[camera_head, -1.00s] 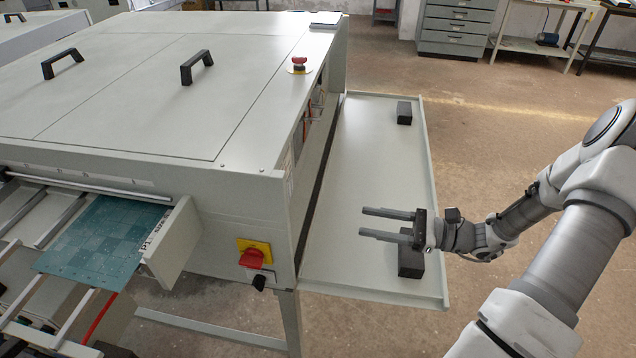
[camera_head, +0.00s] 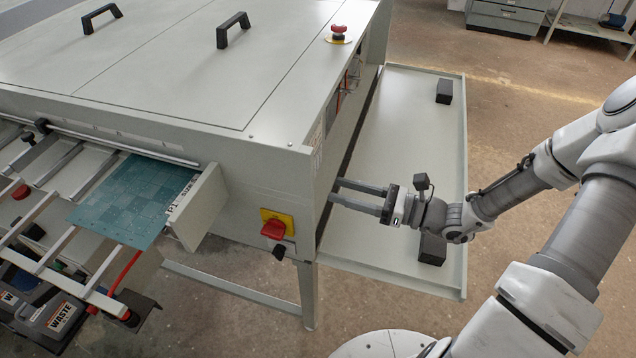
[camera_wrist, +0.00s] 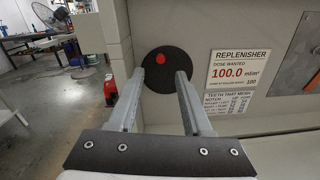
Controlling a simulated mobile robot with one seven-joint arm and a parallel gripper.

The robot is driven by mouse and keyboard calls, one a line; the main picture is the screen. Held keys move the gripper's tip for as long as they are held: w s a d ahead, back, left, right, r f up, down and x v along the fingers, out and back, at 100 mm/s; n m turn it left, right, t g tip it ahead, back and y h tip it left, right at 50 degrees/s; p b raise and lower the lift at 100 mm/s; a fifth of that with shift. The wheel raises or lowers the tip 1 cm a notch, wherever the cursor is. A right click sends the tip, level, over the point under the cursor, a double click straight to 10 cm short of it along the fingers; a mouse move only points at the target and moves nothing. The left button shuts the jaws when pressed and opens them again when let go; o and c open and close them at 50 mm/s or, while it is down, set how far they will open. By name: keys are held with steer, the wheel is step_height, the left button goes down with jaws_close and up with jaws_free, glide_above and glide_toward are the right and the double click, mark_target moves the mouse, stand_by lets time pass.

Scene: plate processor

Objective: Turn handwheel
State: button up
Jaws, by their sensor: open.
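In the wrist view, a round black disc (camera_wrist: 181,62) with a small red spot (camera_wrist: 160,60) is on the machine's pale side panel; it looks like the handwheel. My gripper (camera_wrist: 155,77) is open and empty. Its two fingers point at the disc, with the right fingertip overlapping the disc's lower right part in the picture. I cannot tell whether they touch it. In the head view, my gripper (camera_head: 336,189) is above the side tray, with its fingertips close to the machine's side opening. The disc is hidden in that view.
The machine (camera_head: 185,95) fills the left. A side tray (camera_head: 402,112) with raised edges and black blocks (camera_head: 443,91) lies below my gripper. A replenisher sign (camera_wrist: 236,68) is right of the disc. A red switch (camera_head: 273,229) is on the machine's front.

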steer(key=x, duration=0.6)
steer(key=shift+c, duration=0.3)
jaws_close()
